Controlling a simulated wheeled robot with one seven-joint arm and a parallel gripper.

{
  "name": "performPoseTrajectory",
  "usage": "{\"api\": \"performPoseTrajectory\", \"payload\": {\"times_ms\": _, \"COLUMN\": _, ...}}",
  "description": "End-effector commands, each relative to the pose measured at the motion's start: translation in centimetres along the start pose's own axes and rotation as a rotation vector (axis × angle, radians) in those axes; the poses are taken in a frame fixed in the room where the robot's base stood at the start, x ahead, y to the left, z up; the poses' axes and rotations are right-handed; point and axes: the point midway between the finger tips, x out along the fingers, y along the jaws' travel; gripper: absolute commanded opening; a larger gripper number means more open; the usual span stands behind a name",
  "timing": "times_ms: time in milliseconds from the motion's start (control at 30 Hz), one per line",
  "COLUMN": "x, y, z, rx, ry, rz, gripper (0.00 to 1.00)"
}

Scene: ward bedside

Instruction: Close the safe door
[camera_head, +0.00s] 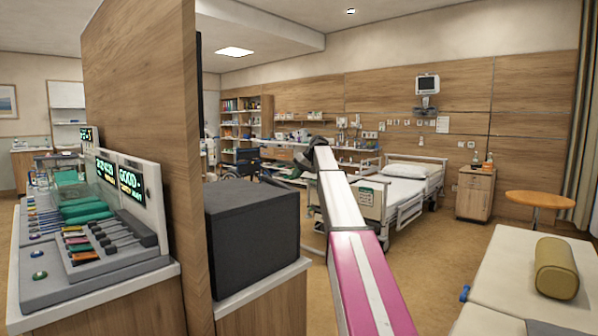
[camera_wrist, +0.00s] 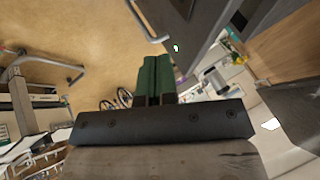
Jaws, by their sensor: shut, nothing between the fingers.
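The safe is a dark grey box (camera_head: 255,240) on a wood-fronted counter with a light top, left of my arm in the head view. Its front and door cannot be made out there. In the wrist view a dark grey panel (camera_wrist: 188,32), which looks like the safe door standing open, is beyond and slightly right of my fingertips. A pale bar handle (camera_wrist: 147,22) shows at its left edge. My gripper (camera_wrist: 157,62) has green fingers together with nothing between them. Its tips appear close to the panel's lower edge; I cannot tell whether they touch. The head view does not show my fingers.
A tall wooden partition (camera_head: 140,110) stands left of the safe, with a control console (camera_head: 85,235) beyond it. A bed (camera_head: 400,190) and bedside cabinet (camera_head: 475,192) stand at the back. A padded couch (camera_head: 520,280) is at the right. Floor between is open.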

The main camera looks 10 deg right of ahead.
Motion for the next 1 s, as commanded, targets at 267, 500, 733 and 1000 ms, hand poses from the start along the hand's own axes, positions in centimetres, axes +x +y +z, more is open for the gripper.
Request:
{"api": "performPoseTrajectory", "payload": {"times_ms": 267, "x": 5.3, "y": 0.0, "z": 0.1, "rx": -0.001, "ry": -0.002, "rz": -0.002, "gripper": 0.0}}
{"api": "performPoseTrajectory", "payload": {"times_ms": 500, "x": 6.5, "y": -2.9, "z": 0.1, "rx": -0.002, "ry": 0.0, "rz": -0.001, "gripper": 0.0}}
{"api": "performPoseTrajectory", "payload": {"times_ms": 733, "x": 6.9, "y": -3.5, "z": 0.0, "rx": -0.001, "ry": 0.0, "rz": -0.001, "gripper": 0.0}}
{"api": "performPoseTrajectory", "payload": {"times_ms": 1000, "x": 6.9, "y": -3.5, "z": 0.0, "rx": -0.001, "ry": 0.0, "rz": -0.001, "gripper": 0.0}}
